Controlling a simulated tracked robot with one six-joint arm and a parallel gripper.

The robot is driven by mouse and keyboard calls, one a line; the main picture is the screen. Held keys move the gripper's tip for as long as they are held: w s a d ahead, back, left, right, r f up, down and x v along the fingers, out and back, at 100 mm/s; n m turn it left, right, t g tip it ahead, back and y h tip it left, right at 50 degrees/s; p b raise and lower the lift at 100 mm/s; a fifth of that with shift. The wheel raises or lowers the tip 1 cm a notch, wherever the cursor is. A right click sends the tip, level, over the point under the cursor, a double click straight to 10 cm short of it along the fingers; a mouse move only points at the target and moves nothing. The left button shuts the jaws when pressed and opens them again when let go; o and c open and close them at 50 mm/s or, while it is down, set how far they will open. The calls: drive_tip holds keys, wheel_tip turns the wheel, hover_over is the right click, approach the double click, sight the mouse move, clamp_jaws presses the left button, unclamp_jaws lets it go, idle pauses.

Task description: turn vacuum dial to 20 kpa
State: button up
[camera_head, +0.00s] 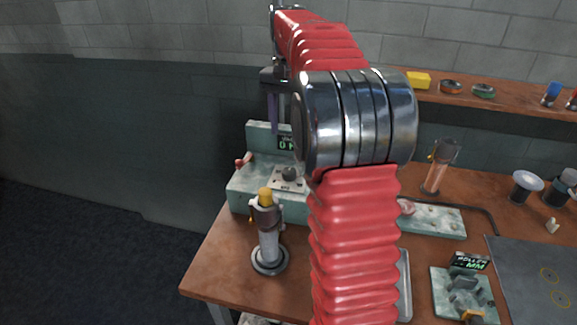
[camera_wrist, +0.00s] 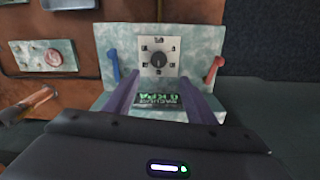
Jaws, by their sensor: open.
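The vacuum dial (camera_head: 289,174) is a dark round knob on a white marked plate, on the pale green vacuum unit (camera_head: 262,208). The dial also shows in the wrist view (camera_wrist: 158,58), between and beyond my fingertips. The unit's display (camera_head: 285,143) shows green characters starting with 0; it is upside down in the wrist view (camera_wrist: 157,101) and partly cut off by my arm in the head view. My gripper (camera_wrist: 158,80) is open and empty, its two purple fingers apart. It hangs above the unit, and I see no contact with the dial.
A red lever (camera_head: 243,161) is at the unit's left, and a blue lever (camera_wrist: 114,65) shows on its other side. A glass tube on a stand (camera_head: 268,230) is in front of the unit. My red arm hides the middle of the table (camera_head: 215,260).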

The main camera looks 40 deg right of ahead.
sight(289, 170)
drive_tip(key=shift+s+d+f, duration=0.1)
wheel_tip(289, 170, down, 14)
drive_tip(key=shift+r, duration=0.2)
idle(0.6)
drive_tip(key=c, duration=1)
drive_tip(key=shift+c, duration=0.2)
